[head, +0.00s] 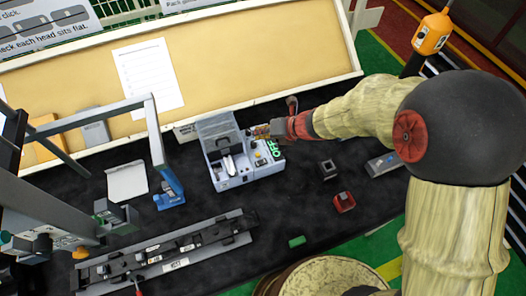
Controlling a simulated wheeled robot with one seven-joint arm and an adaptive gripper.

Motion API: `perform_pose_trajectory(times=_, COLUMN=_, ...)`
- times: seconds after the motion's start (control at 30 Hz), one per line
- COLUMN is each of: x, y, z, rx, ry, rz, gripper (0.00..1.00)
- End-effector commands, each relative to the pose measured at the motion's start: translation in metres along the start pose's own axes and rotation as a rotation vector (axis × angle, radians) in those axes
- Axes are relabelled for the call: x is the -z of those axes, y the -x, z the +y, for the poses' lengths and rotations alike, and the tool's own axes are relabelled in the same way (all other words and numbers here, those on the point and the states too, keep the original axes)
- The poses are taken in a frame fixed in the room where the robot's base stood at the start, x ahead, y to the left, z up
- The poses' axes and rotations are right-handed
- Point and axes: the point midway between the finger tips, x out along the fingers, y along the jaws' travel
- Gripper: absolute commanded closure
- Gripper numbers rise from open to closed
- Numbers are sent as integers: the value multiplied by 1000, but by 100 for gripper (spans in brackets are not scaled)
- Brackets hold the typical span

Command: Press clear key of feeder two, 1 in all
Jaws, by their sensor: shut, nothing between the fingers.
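A light grey box-shaped feeder unit (236,182) stands on the dark bench mat near the middle of the head view. It has a dark grey lid at the upper left and a panel with small keys at the right. A yellow key (258,154) and green lettering like "OFF" (274,149) show on that panel. I cannot read a feeder number or pick out the clear key. My gripper (260,131) reaches in from the right, shut and empty, over the panel's upper edge. Whether its tip touches the unit cannot be told, and it hides part of the panel.
A blue-based stand (168,193) is left of the unit. A long rail fixture (165,257) lies in front. A black block (327,169), a red part (344,202) and a green piece (297,241) lie to the right. A tan board (240,60) rises behind.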

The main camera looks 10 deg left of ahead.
Motion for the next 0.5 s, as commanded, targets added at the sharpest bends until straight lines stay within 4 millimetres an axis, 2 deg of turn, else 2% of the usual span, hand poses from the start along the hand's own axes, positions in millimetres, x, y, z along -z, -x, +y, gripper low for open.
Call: perform_pose_trajectory(times=0.5, x=0, y=0, z=0, rx=-3, ry=41, rz=-3, gripper=100)
